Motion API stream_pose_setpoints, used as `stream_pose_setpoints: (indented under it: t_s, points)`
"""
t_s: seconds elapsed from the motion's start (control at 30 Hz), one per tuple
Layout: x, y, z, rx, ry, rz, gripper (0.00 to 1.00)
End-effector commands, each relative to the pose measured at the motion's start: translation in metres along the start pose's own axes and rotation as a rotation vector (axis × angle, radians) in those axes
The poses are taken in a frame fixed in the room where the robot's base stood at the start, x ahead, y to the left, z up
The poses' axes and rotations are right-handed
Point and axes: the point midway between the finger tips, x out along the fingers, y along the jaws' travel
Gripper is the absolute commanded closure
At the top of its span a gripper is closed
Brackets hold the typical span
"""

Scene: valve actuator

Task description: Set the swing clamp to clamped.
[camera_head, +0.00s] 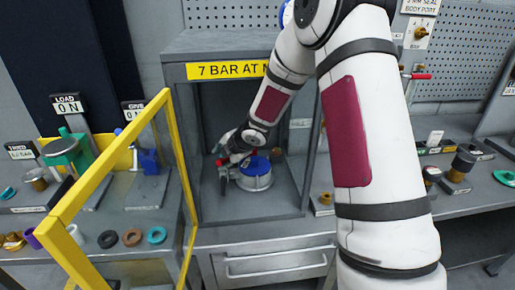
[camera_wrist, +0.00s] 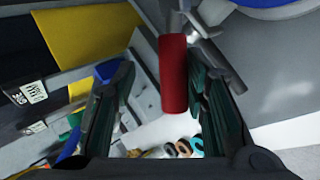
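The swing clamp's red handle (camera_wrist: 173,75) is in the upper middle of the wrist view, on a grey metal arm. In the head view a small red part (camera_head: 238,157) shows beside a silver round body with a blue top (camera_head: 257,180), inside the grey cabinet. My gripper (camera_wrist: 160,118) has its dark fingers apart, with the red handle between them. The handle is close to the right finger; I cannot tell if they touch. A clear gap separates it from the left finger. In the head view my gripper (camera_head: 224,168) is at the left of the silver body, small and partly hidden.
The cabinet (camera_head: 210,213) has walls close around my arm and a yellow pressure sign (camera_head: 225,70) above. Its yellow-framed clear door (camera_head: 108,160) stands open at the left. Several coloured rings (camera_head: 132,237) lie on the left bench. A drawer (camera_head: 275,265) is below.

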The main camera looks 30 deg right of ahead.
Motion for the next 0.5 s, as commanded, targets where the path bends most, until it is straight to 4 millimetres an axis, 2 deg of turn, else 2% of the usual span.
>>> stream_pose_setpoints:
  t_s: [0.03,0.5]
  points:
    - [0.009,0.004,-0.002,0.009,-0.013,0.001,0.61]
    - [0.028,0.025,-0.006,0.127,-0.122,0.003,0.61]
